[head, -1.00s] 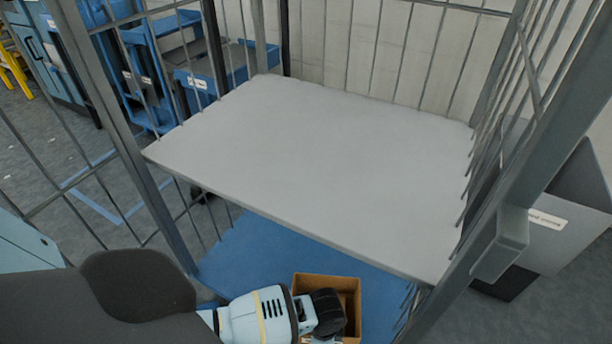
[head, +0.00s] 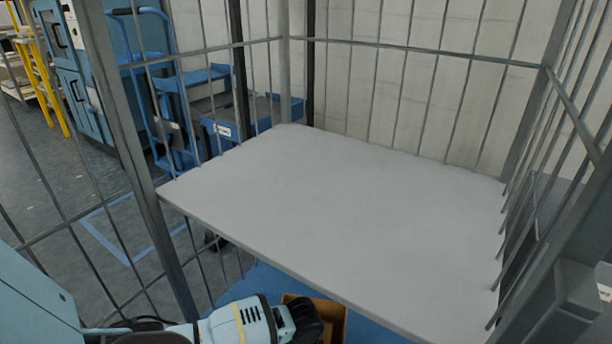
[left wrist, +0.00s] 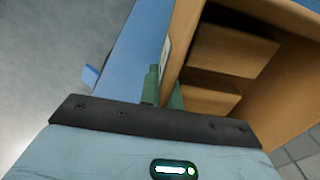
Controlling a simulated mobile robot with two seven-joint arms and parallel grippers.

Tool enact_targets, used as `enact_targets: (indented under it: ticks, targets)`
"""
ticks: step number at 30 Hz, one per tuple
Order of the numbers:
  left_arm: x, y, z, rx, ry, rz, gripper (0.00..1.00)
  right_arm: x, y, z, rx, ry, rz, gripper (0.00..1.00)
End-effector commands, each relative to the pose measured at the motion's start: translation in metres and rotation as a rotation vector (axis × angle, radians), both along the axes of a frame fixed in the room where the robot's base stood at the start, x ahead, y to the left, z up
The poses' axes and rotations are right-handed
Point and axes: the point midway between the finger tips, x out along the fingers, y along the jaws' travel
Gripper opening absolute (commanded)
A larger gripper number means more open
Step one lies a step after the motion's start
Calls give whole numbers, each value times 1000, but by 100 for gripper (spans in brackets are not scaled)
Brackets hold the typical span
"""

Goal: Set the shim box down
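The shim box (head: 332,312) is an open brown box below the front edge of the cage's grey shelf, over the blue lower deck. My left gripper (head: 304,322) is at its left side in the head view. In the left wrist view the box (left wrist: 262,100) is open towards me, with brown blocks inside. The left gripper's green fingers (left wrist: 164,92) are on either side of the box's near wall and look shut on it. I cannot tell whether the box's underside touches the deck. My right gripper is not in view.
The grey shelf (head: 340,200) is empty and overhangs the blue deck (head: 370,328). Blue trolleys (head: 215,110) stand outside the cage.

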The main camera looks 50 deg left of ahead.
Motion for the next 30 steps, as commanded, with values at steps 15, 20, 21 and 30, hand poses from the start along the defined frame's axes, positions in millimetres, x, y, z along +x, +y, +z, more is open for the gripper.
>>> enact_targets:
  ticks: [15,20,21,30]
  targets:
    - [4,11,-38,1,0,0,0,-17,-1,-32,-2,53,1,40]
    - [4,11,-36,2,-2,0,0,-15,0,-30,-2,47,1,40]
    - [4,11,-36,2,-2,0,0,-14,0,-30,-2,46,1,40]
    - [4,11,-42,1,-2,0,9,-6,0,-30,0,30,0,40]
